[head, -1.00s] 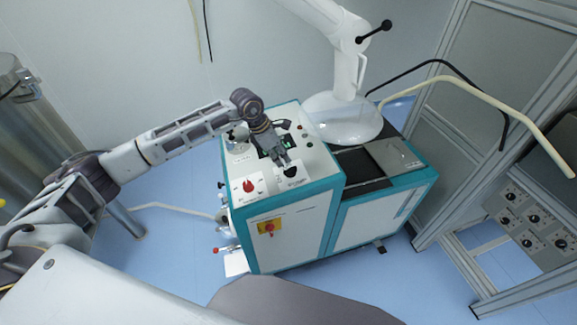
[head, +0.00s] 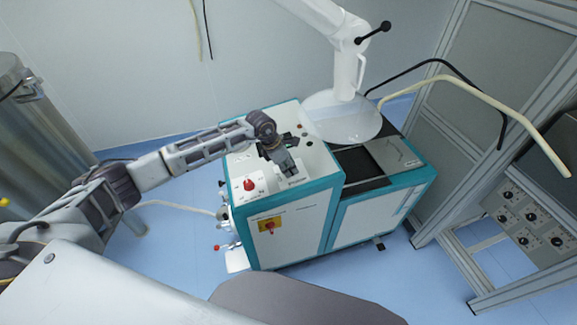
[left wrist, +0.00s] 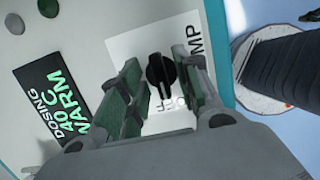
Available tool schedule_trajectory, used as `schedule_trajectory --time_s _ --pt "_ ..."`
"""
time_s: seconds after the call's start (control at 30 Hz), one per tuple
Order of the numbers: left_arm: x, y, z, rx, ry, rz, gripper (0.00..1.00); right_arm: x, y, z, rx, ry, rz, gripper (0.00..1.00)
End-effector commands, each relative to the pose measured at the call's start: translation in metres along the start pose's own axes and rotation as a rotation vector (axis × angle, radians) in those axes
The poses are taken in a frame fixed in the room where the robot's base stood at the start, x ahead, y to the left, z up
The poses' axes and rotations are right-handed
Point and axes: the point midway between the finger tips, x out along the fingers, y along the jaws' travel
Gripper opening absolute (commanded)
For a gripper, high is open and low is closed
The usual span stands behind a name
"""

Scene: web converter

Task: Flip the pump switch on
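The pump switch (left wrist: 160,76) is a black rotary knob on a white plate (left wrist: 125,50) lettered "PUMP" and "OFF" in the left wrist view. The plate's edge also shows in the head view (head: 295,183), on top of the white and teal machine (head: 290,222); the knob there is hidden behind my gripper. My left gripper (left wrist: 158,68) is open, with one green-padded finger on each side of the knob. I cannot tell whether the pads touch it. In the head view my left gripper (head: 289,172) points down at the machine's front top edge. My right gripper is not in view.
A red knob (head: 249,184) sits left of my gripper on the machine top. A dark display (left wrist: 55,100) reads "DOSING 40 C WARM". A clear round hood (head: 342,118) on a white arm hangs behind.

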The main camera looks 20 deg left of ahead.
Motion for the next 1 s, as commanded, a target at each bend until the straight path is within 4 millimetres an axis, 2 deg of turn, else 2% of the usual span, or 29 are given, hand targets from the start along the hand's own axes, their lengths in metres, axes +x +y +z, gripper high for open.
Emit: schedule_trajectory --time_s 0.07,0.3,0.67,1.0 --pt "0.0 0.0 0.0 0.0 0.0 0.0 0.3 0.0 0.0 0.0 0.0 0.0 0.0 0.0" --pt "0.0 0.0 0.0 0.0 0.0 0.0 0.0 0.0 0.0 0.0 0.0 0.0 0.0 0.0" --pt "0.0 0.0 0.0 0.009 -0.001 -0.002 0.0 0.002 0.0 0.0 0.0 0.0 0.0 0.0" --pt "0.001 0.001 0.0 0.082 -0.001 -0.018 0.0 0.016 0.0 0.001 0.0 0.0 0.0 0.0"
